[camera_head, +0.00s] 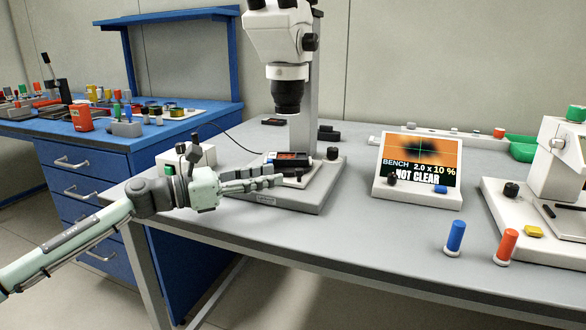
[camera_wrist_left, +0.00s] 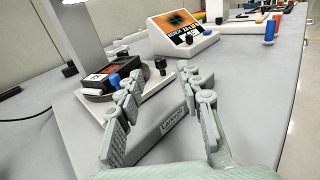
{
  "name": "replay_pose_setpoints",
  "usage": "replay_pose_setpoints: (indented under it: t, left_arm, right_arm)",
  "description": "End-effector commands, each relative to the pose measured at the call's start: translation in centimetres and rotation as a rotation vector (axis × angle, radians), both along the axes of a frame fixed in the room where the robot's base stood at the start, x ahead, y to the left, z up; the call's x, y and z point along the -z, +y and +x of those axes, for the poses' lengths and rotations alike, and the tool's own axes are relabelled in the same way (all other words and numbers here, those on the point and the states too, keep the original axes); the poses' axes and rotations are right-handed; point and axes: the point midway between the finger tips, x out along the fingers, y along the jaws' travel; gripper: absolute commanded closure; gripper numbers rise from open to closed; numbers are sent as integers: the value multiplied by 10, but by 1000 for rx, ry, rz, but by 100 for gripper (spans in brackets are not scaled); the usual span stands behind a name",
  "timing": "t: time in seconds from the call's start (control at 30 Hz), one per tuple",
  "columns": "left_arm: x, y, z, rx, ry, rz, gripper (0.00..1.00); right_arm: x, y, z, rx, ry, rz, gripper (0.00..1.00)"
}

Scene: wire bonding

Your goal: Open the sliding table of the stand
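The microscope stand (camera_head: 315,110) has a grey base (camera_head: 295,207) on the bench. On the base lies a pale sliding table (camera_head: 318,170) carrying a dark device with an orange face (camera_head: 290,158); a black knob (camera_head: 333,153) is at its right. In the left wrist view the base (camera_wrist_left: 172,125) has a label on its front face, and the black knob (camera_wrist_left: 160,66) and a blue knob (camera_wrist_left: 115,80) show. My left gripper (camera_head: 274,178) is over the front left of the base. In the wrist view its fingers (camera_wrist_left: 160,72) are apart with nothing between them. My right gripper is out of view.
A display (camera_head: 418,170) reading "NOT CLEAR" stands right of the stand. A blue cylinder (camera_head: 455,238) and an orange one (camera_head: 506,247) stand near the front edge. A white machine (camera_head: 555,165) is at the right. The bench front between stand and cylinders is free.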

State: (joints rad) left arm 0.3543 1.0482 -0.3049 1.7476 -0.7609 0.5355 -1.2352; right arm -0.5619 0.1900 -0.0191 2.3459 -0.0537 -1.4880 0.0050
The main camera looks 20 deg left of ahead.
Motion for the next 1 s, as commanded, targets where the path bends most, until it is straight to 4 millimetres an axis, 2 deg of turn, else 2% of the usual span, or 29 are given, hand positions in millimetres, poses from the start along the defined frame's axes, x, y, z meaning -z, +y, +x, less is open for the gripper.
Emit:
replay_pose_setpoints:
  t: [0.03, 0.3, 0.67, 1.0]
  left_arm:
    - [-5, -7, 7, 0, -3, -3, 63]
    - [-2, -34, 32, 0, -1, -2, 63]
    - [0, -40, 37, 0, 0, 0, 63]
    - [0, -39, 37, 0, 0, 0, 100]
  right_arm:
    - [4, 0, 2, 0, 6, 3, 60]
    - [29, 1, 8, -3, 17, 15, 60]
    - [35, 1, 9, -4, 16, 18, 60]
    - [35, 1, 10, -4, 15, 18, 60]
